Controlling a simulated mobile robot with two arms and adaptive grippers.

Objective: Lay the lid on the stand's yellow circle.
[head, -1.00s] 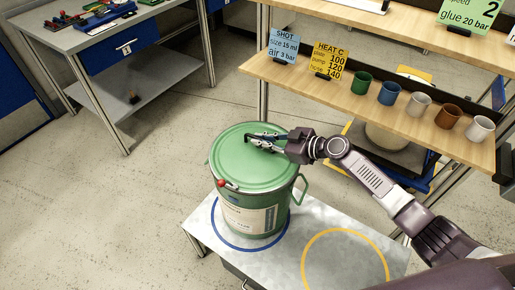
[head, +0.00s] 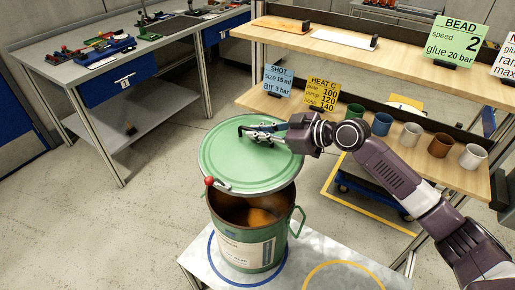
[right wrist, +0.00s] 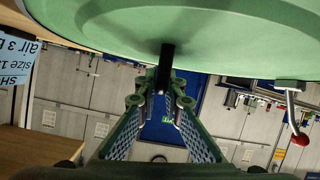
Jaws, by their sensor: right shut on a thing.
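The green lid (head: 232,168) hangs above the open green drum (head: 250,250), clear of its rim at the front and slightly tilted in the head view. My right gripper (head: 258,133) is shut on the lid's handle. The drum stands inside the blue circle (head: 212,265) on the grey stand (head: 318,243). The yellow circle (head: 343,263) lies to the right of it, empty where visible and cut off by the lower picture edge. My left gripper is out of view.
A wooden shelf (head: 330,118) behind holds several coloured cups, a blue card (head: 278,80) and a yellow card (head: 322,94). A grey workbench (head: 60,70) stands at the back left. The drum's handle (head: 298,222) sticks out on its right side.

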